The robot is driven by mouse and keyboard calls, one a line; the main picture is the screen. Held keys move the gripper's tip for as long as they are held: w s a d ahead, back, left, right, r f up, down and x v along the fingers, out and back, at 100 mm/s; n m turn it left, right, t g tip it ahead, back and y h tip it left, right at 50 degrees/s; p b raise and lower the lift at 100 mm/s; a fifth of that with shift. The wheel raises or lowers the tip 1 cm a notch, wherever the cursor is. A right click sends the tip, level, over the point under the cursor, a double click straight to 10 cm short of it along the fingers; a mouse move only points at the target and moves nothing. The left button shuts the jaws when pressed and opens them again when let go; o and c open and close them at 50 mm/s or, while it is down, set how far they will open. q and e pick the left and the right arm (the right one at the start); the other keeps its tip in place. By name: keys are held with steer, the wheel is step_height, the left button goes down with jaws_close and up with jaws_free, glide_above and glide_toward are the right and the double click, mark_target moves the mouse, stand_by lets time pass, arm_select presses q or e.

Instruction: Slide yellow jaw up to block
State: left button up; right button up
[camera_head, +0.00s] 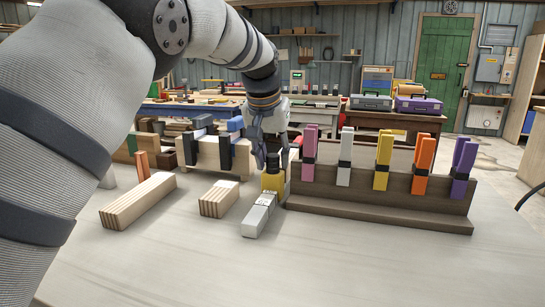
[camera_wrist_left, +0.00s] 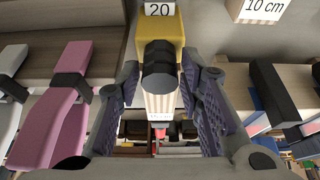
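My left gripper (camera_head: 268,158) reaches down over a yellow jaw (camera_head: 272,181) on the table in the head view. A grey block (camera_head: 258,217) lies in front of the jaw. Whether the fingertips touch the black band is unclear. My right gripper is not in view.
A dark brown rack (camera_head: 400,205) with pink, white, yellow, orange and purple clamps stands close on the right. Wooden blocks lie left: a short one (camera_head: 219,199) and a longer one (camera_head: 138,200). A wooden stand (camera_head: 215,155) with clamps is behind. The front table is clear.

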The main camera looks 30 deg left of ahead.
arm_select(q)
steer(key=v, duration=1.2)
steer(key=shift+s+f, duration=0.1)
